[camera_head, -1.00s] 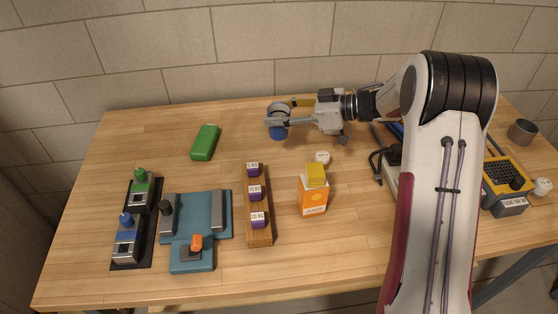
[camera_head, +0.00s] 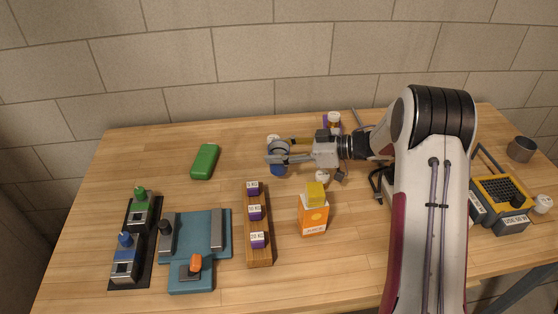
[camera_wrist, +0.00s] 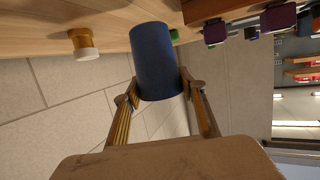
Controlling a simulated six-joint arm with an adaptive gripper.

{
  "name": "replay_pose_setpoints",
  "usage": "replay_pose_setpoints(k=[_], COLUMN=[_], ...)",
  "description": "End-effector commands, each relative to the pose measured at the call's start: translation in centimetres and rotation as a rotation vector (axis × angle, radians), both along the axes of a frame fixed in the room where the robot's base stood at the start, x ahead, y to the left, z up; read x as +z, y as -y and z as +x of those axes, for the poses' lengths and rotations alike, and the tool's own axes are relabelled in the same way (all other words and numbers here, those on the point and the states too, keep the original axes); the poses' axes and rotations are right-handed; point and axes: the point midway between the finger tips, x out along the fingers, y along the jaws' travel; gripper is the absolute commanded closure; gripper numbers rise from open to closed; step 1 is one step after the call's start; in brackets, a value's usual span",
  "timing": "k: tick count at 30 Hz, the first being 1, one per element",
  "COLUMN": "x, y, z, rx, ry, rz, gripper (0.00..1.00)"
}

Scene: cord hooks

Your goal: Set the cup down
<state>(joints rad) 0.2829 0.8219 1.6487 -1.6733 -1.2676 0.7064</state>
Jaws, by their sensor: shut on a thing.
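The blue cup (camera_wrist: 155,62) is between the two fingers of my gripper (camera_wrist: 160,92) in the wrist view, and they press on its sides. In the head view the cup (camera_head: 278,169) shows under and between the fingers of my gripper (camera_head: 277,158), over the back middle of the wooden table (camera_head: 130,160). The cup looks roughly upright and low to the table top. I cannot tell whether its base touches the wood. The fingers hide part of it.
A green case (camera_head: 204,161) lies to the left. A wooden rack (camera_head: 258,225) with purple weights and an orange juice carton (camera_head: 313,215) stand nearer the front. Bare table lies between the green case and the cup.

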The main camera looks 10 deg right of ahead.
Motion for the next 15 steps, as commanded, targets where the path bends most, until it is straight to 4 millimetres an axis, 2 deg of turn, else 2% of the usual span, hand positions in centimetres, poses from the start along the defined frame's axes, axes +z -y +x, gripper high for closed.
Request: replay_pose_setpoints(k=[5,15], x=[-0.6,-3.6], y=[0.0,0.0], z=[0.0,0.0], rx=[-0.001,0.0], ry=[-0.002,-0.001], rz=[0.001,0.0], gripper=[0.76,0.76])
